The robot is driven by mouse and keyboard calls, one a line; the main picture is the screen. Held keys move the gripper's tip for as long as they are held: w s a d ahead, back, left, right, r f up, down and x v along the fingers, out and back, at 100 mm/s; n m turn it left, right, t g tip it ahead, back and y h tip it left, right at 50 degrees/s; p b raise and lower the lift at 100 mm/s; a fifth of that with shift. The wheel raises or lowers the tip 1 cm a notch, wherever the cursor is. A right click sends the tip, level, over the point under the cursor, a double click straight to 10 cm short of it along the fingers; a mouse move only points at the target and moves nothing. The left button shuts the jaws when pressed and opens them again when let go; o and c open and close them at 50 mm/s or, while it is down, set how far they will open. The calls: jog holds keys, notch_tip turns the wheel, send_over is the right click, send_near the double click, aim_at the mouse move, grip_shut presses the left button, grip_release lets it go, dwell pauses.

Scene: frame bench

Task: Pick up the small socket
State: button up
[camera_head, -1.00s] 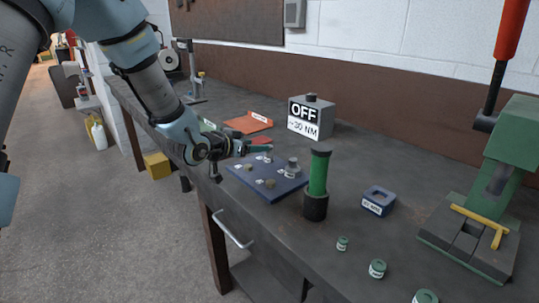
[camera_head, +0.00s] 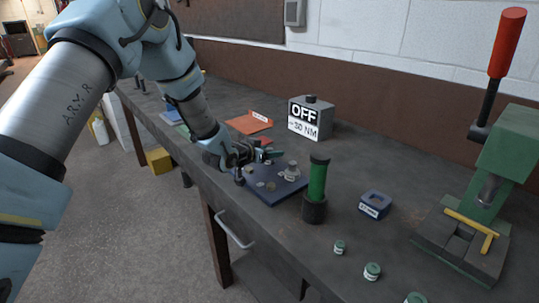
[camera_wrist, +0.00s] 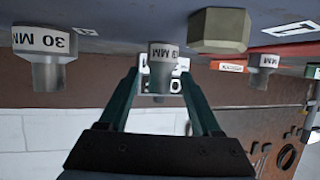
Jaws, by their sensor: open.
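My gripper (camera_head: 268,155) is open and low over the blue board (camera_head: 268,201) in the head view. In the wrist view, which is upside down, its two green fingers (camera_wrist: 161,82) point at a small grey socket (camera_wrist: 160,65) with a partly readable MM label. That socket appears between the fingertips, with no contact visible. Another small grey socket (camera_wrist: 262,66) stands to the right. A wider socket marked 30 MM (camera_wrist: 42,62) is at left; a large socket (camera_head: 292,171) shows in the head view. My gripper partly hides the board's far-left part there.
An olive hex nut (camera_wrist: 218,30) sits close to the fingers on the board. A green press (camera_head: 505,155) stands at right.

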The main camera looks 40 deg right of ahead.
grip_shut()
dwell(0.4)
jog(key=shift+r, duration=0.1)
